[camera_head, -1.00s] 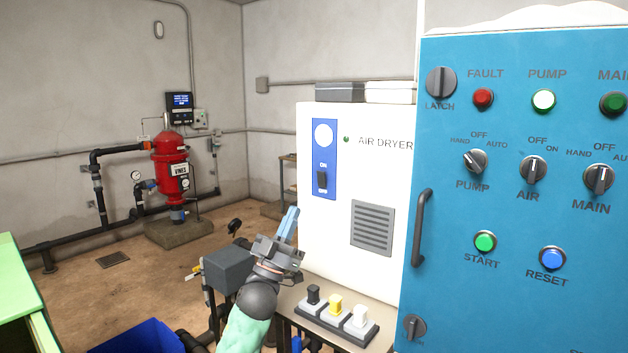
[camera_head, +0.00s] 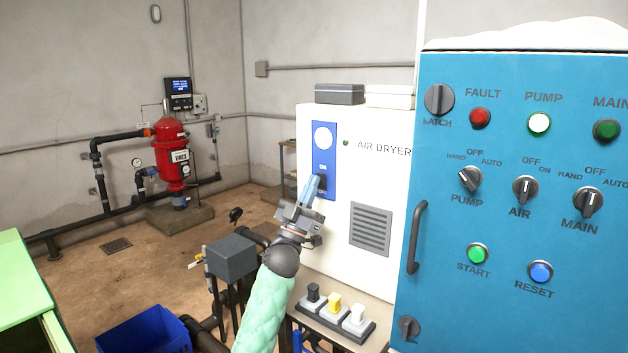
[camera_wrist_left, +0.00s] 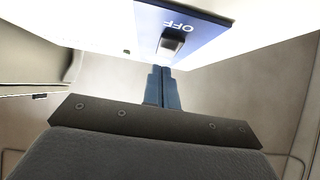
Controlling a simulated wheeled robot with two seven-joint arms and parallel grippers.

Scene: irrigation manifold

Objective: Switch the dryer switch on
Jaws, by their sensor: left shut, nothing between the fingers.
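The air dryer (camera_head: 350,260) is a white cabinet with a blue switch panel (camera_head: 324,141) on its front left. The dark dryer switch (camera_head: 321,178) sits low on the panel, partly hidden by my left gripper in the head view. In the left wrist view the switch (camera_wrist_left: 172,42) shows beside the word OFF. My left gripper (camera_head: 313,184) is shut and empty, its blue fingertips pointing up at the switch. In the wrist view the fingertips (camera_wrist_left: 161,70) are close below the switch; I cannot tell whether they touch it. My right gripper is not in view.
A blue control cabinet (camera_head: 440,290) with a protruding handle (camera_head: 416,238) stands right of the dryer. Below the dryer is a strip of black, yellow and white switches (camera_head: 333,308). A grey box (camera_head: 231,257) stands left of my left arm.

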